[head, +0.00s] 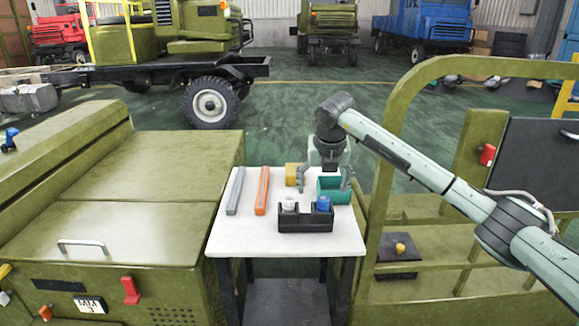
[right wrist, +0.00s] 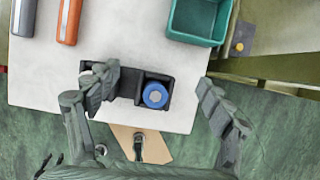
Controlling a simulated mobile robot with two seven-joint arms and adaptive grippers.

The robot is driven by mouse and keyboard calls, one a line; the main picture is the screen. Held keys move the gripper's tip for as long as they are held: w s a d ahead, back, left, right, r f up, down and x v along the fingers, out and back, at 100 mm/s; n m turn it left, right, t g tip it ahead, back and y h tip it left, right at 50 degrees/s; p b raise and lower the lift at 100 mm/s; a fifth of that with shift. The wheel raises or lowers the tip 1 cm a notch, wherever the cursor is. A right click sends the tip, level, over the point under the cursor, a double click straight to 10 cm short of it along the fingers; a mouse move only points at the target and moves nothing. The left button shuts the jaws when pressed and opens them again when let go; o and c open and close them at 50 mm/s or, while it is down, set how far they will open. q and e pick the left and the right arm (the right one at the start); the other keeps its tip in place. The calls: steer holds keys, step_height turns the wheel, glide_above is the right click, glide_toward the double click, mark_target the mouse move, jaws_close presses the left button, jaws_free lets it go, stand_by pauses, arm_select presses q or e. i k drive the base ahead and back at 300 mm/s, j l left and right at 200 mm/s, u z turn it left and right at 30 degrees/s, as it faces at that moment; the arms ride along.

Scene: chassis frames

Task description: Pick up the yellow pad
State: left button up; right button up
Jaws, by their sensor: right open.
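The yellow pad (head: 291,174) stands near the far edge of the white table, left of the teal bin (head: 335,191). It is partly hidden by a finger of my right gripper. My right gripper (head: 325,182) is open and empty, pointing down over the far side of the table around the teal bin's area. Its left finger appears just right of the pad; I cannot tell if they touch. My left gripper is not in view.
The white table (head: 240,240) also holds a grey bar (head: 235,191), an orange bar (head: 262,191) and the black caddy with a white and a blue item (head: 323,204). Olive chassis bodywork (head: 120,225) flanks the left; an olive rail frame (head: 392,120) stands right.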

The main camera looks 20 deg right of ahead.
mark_target(291, 171)
steer(key=i+l, duration=0.1)
steer(key=i, duration=0.6)
steer(key=i+l, duration=0.1)
steer(key=l, duration=0.2)
